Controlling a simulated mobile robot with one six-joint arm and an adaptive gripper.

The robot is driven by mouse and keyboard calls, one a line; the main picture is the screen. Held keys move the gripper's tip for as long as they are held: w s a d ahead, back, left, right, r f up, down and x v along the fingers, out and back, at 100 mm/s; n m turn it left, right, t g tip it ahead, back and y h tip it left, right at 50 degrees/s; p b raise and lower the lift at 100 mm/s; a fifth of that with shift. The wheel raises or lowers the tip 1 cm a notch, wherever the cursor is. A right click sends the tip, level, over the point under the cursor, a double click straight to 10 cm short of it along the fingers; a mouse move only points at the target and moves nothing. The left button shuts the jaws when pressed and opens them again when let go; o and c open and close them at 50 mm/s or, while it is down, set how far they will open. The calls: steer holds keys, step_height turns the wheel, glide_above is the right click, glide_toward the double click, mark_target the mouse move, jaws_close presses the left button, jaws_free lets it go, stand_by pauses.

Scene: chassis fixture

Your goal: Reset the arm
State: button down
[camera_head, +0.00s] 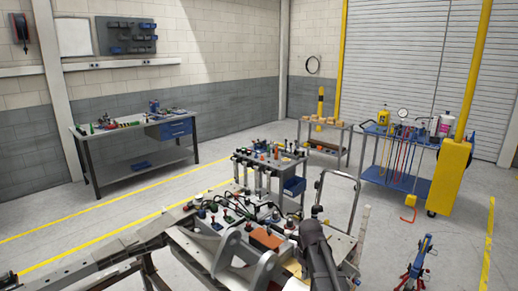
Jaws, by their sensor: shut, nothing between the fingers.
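A dark grey, rounded link that looks like part of my arm rises from the bottom edge, right of centre, in the head view. It stands in front of the chassis fixture (205,245), a grey metal frame with brackets, and hides part of it. I cannot make out my gripper or its fingertips in this view. No object is seen held.
Small parts and an orange-brown block (266,239) lie on the fixture. Behind it stand a tool cart (291,186), a blue cart (392,181) and a yellow post base (449,178). A workbench (130,158) is at left. A blue-and-red stand (418,262) is at lower right. Floor at left is clear.

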steer(key=s+d+f+m+b, duration=0.1)
steer(key=s+f+m+b, duration=0.1)
steer(key=s+m, duration=0.6)
steer(key=shift+s+f+b, duration=0.3)
steer(key=shift+s+f, duration=0.2)
steer(key=shift+s, duration=3.3)
steer(key=shift+d, duration=0.1)
